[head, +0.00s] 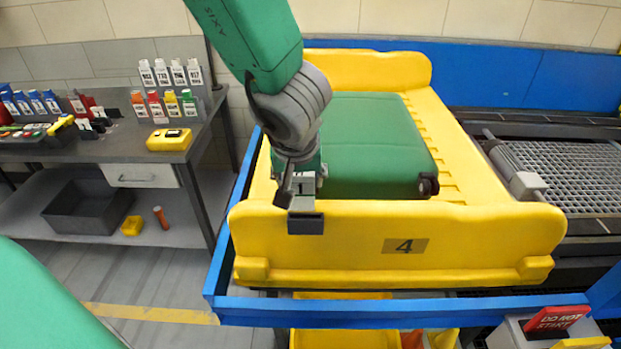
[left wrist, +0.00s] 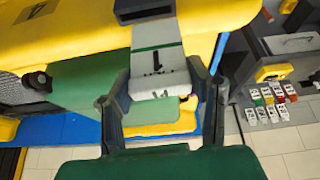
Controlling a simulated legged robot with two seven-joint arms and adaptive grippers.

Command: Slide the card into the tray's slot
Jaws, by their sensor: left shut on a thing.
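My left gripper (head: 300,186) is shut on a pale card (head: 303,203) at the near wall of the yellow tray (head: 480,240). In the left wrist view the card (left wrist: 158,62) is white with a green stripe and a black mark, between the two dark fingers. The tray's slot is a dark holder (head: 306,224) on the near wall, left of the number 4 plate (head: 405,246). The holder also shows in the left wrist view (left wrist: 145,10). The card's lower end meets the holder's top; I cannot tell how deep it sits. My right gripper is out of view.
A green suitcase (head: 375,145) lies in the tray, close behind my gripper. The tray rests in a blue frame (head: 400,307). A bench (head: 120,147) with several cards and tags stands at left. A red "do not start" sign (head: 556,320) is at lower right.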

